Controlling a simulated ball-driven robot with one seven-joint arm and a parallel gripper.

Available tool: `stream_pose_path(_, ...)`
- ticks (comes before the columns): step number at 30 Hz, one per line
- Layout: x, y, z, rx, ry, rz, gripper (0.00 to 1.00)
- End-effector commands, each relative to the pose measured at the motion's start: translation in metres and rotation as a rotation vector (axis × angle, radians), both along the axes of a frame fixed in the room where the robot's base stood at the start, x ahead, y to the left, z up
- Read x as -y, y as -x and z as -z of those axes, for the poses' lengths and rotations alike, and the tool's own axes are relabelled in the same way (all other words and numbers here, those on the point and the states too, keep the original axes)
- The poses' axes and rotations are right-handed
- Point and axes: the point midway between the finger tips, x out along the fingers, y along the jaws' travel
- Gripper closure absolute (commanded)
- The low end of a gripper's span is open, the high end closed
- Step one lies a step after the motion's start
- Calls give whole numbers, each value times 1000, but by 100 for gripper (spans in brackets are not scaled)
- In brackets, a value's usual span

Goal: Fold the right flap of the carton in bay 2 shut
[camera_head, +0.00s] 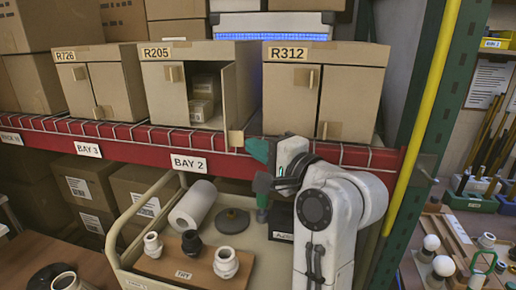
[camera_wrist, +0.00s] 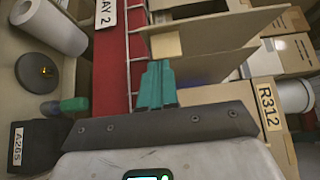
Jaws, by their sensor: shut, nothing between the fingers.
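Carton R205 (camera_head: 205,53) stands on the shelf above the BAY 2 label, between cartons R726 and R312. Its left flap (camera_head: 166,92) is shut. Its right flap (camera_head: 230,98) stands open, swung outward, and small boxes (camera_head: 203,97) show inside. The flap's tan tab (camera_head: 236,139) is at its lower front; it also shows in the wrist view (camera_wrist: 166,45). My gripper (camera_head: 255,150) is shut and empty, right of the tab in the head view. In the wrist view my teal fingertips (camera_wrist: 158,66) are just below the tab; I cannot tell whether they touch.
Carton R312 (camera_head: 324,80) stands close on the right, both flaps shut. Carton R726 (camera_head: 100,85) is on the left. The red shelf beam (camera_head: 120,141) with wire mesh runs below. A cart (camera_head: 140,262) with a paper roll (camera_head: 192,206) and fittings stands beneath.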

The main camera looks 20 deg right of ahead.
Motion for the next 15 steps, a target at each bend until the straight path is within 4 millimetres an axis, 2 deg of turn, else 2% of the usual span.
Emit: stream_pose_path(15, -11, -1, 0, 1, 1, 69, 100)
